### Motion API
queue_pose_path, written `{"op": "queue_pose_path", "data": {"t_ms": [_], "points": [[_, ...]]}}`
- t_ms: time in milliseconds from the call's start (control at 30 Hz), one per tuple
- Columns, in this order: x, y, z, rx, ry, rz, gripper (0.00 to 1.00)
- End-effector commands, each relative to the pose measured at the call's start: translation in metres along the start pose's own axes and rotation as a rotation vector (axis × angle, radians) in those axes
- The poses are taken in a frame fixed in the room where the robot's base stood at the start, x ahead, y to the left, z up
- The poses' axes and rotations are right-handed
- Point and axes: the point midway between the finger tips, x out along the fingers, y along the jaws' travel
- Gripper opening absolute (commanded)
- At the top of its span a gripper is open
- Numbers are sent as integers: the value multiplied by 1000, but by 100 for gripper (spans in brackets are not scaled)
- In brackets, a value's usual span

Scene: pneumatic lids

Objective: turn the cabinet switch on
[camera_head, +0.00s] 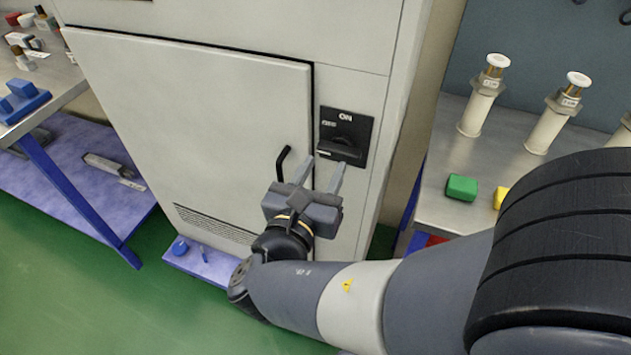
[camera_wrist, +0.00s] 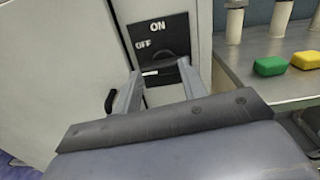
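The cabinet switch (camera_head: 344,136) is a black plate with a dark rotary knob on the light grey cabinet front, right of the door. In the wrist view the switch plate (camera_wrist: 158,40) shows the words ON at the top and OFF at the left; the knob is partly hidden between my fingers, so its exact setting is hard to tell. My gripper (camera_head: 323,168) is in front of the switch, just below the knob in the head view. Its two fingers are apart with the knob between them in the wrist view (camera_wrist: 157,85). I cannot tell whether they touch it.
The cabinet door (camera_head: 195,125) is closed, with a black handle (camera_head: 283,162) just left of my gripper. A metal bench (camera_head: 440,190) at the right bears white cylinders, a green block (camera_head: 461,187) and a yellow block (camera_head: 500,197). Another bench stands at the left.

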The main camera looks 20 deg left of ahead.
Motion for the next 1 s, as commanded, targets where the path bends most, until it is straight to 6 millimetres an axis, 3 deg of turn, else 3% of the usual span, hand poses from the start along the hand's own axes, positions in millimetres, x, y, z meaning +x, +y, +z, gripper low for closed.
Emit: {"op": "queue_pose_path", "data": {"t_ms": [100,300,667,1000], "points": [[-16,1,0,0,0,4,40],[-31,0,-1,-1,1,3,40],[-34,0,-1,-1,1,0,40],[-38,3,-22,53,-1,1,68]]}}
